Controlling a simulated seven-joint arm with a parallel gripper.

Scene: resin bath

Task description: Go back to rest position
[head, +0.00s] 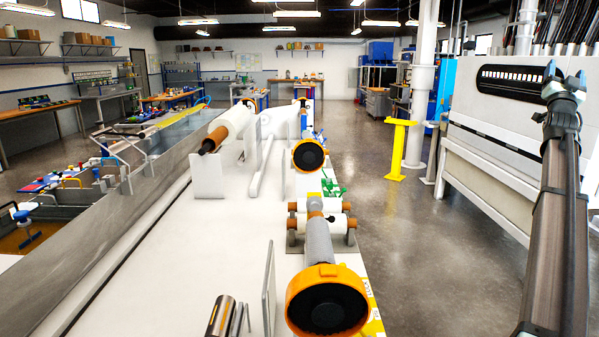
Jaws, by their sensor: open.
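My arm rises along the right edge of the head view. My gripper (564,72) is at its upper end, with its two blue-grey fingertips apart and nothing seen between them. It appears in front of the large pale machine (487,120) on the right; I cannot tell the distance between them. It is well to the right of the white worktop (135,270) and apart from everything on it.
A resin bath (28,232) lies at the left. A yellow post (397,150) stands beyond open grey floor (420,245).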

